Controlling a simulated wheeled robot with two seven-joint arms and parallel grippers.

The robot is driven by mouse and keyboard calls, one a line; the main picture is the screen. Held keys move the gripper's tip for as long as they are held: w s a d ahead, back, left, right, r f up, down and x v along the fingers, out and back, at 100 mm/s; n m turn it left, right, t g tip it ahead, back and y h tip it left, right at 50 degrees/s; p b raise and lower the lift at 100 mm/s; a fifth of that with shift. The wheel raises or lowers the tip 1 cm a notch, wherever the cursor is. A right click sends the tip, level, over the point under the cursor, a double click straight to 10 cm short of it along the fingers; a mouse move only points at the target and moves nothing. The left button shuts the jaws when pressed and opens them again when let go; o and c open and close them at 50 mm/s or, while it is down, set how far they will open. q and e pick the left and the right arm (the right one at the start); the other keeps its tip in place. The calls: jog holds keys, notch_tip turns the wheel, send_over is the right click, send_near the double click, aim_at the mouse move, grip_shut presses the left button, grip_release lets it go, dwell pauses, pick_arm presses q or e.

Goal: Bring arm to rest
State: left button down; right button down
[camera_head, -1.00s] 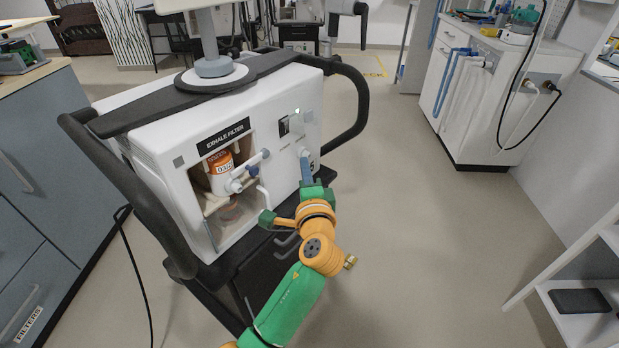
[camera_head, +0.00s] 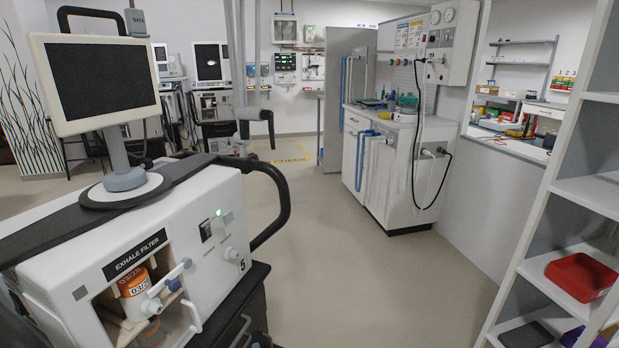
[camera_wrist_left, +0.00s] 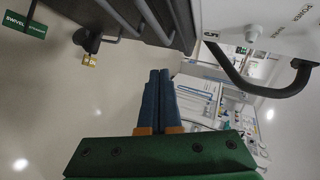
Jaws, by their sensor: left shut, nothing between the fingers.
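My left gripper (camera_wrist_left: 160,100) shows only in the left wrist view. Its two blue fingers are together and empty, in front of its green palm. The fingers point past the ventilator's dark cart, over the floor, and touch nothing that I can make out. Neither of my arms shows in the head view, and my right gripper is in no view. The ventilator (camera_head: 205,265) stands at lower left in the head view, with an orange-labelled filter (camera_head: 135,283) in its open exhale filter compartment. Its side also shows in the left wrist view (camera_wrist_left: 275,15).
A black handle (camera_head: 282,205) curves out from the ventilator. A monitor (camera_head: 95,85) stands on top. A white cabinet (camera_head: 400,190) with hoses is at back right, and shelves with a red tray (camera_head: 582,277) are at right. The floor (camera_head: 345,270) between is clear.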

pick_arm(q)
jog(key=s+f+n+g+h, duration=0.1)
jog(key=s+f+n+g, duration=0.15)
jog(key=s+f, duration=0.7)
jog(key=s+f+n+g+h, duration=0.15)
jog(key=s+f+g, duration=0.25)
jog(key=s+f, duration=0.55)
jog(key=s+a+f+n+g, duration=0.25)
jog(key=s+f, duration=0.25)
jog(key=s, duration=0.4)
jog(key=s+a+f+n+g, duration=0.25)
jog(key=s+f, duration=0.35)
jog(key=s, duration=0.3)
notch_tip(320, 180, up, 16)
jog(key=s+n+p, duration=0.1)
jog(key=s+p, duration=0.1)
jog(key=p, duration=1.4)
jog(key=shift+s+a+r+n+h, duration=0.15)
jog(key=shift+s+a+n+h, duration=0.2)
jog(key=shift+s+n+h, duration=0.1)
